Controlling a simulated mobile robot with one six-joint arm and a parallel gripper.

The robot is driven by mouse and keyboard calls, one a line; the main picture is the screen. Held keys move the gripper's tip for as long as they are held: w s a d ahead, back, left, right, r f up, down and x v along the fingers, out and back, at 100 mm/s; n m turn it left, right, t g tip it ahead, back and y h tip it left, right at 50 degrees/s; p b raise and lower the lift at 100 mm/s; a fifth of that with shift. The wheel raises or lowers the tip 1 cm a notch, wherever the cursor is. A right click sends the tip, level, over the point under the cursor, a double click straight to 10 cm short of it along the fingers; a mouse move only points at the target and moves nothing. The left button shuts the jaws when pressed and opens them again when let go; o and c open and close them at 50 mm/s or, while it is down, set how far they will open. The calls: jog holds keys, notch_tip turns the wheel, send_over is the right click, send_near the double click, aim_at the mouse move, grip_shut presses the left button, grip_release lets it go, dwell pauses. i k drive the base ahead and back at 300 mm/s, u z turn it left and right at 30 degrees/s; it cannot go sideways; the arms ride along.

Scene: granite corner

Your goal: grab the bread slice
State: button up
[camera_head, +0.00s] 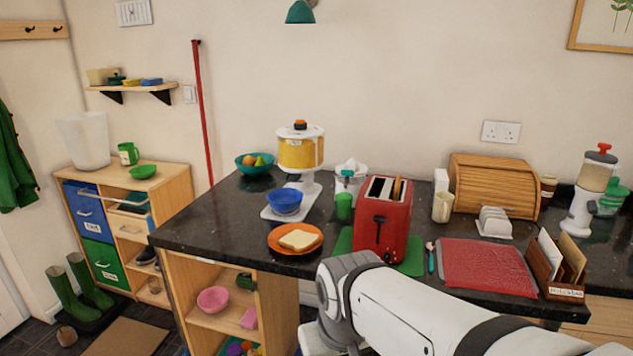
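A bread slice (300,239) lies flat on an orange plate (274,245) near the front edge of the dark granite counter, left of the red toaster. Its top is pale, with a thin brown crust. Nothing touches it from above. My white and grey arm reaches in from the lower right, and its bend is in front of the counter, below and right of the plate. My gripper is not in view. Something brown shows in a slot of the red toaster (383,222); I cannot tell if it is bread.
The toaster stands on a green mat (413,257) close to the plate's right. A blue bowl (285,201) on a white dispenser's base (299,210) is just behind the plate. A red board (487,267) lies further right. The counter (205,232) left of the plate is clear.

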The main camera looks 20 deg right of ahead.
aim_at(398, 183)
jog(key=z, duration=0.35)
jog(key=i, duration=1)
jog(key=z, duration=2)
jog(key=k, duration=1.5)
jog(key=u, duration=0.6)
jog(key=i, duration=1)
jog(key=z, duration=0.05)
